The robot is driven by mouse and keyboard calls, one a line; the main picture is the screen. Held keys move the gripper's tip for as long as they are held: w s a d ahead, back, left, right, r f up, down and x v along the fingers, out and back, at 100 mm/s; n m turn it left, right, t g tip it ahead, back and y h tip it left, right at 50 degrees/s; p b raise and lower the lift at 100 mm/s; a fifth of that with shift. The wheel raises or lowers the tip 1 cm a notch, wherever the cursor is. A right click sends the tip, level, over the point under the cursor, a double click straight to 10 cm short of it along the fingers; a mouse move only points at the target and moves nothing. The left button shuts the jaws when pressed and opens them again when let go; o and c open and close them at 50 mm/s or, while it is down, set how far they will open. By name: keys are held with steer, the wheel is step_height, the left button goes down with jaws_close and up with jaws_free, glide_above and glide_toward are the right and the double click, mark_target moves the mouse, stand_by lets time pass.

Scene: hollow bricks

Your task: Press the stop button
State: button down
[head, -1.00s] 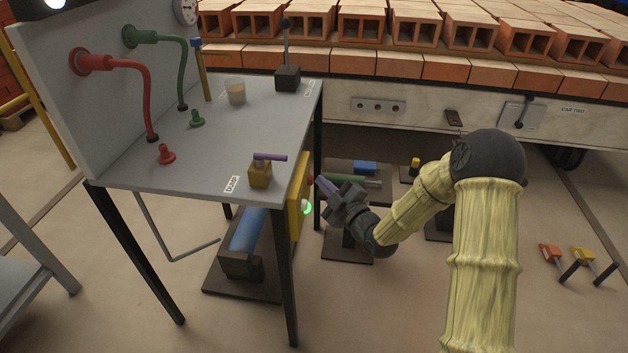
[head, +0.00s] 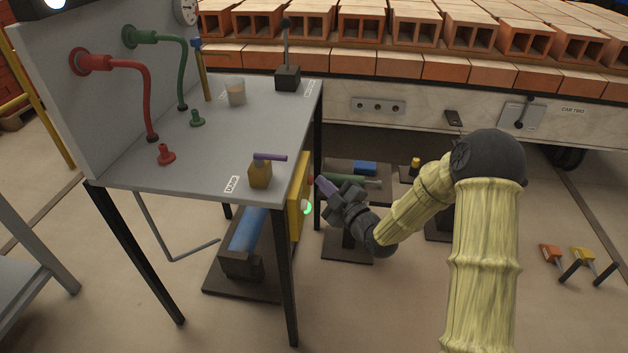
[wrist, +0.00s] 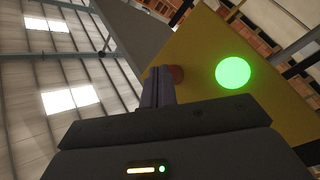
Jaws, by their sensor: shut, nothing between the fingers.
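The stop button appears to be the red button (head: 311,181) on the yellow panel (head: 299,198) at the side of the grey table. In the wrist view the red button (wrist: 178,73) is partly hidden behind my fingers. A lit green round lamp (head: 308,209) is below it on the same panel, and shows large and bright in the wrist view (wrist: 233,72). My gripper (head: 321,183) is shut and empty, its purple-grey fingertips right beside the red button. In the wrist view the fingertips (wrist: 158,76) overlap the button's left edge; I cannot tell whether they touch it.
A black table leg (head: 317,160) stands behind my fingertips. A low bench with a blue block (head: 365,168) is beyond my gripper. A brick-laden car stands at the back.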

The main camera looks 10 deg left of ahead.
steer(key=shift+a, duration=0.1)
steer(key=shift+a+b, duration=0.3)
steer(key=shift+a, duration=0.05)
stand_by(0.4)
steer(key=shift+d+r, duration=0.1)
steer(key=shift+d, duration=0.35)
steer(key=d+b, duration=0.1)
steer(key=d, duration=0.5)
steer(key=shift+s, duration=0.15)
stand_by(0.6)
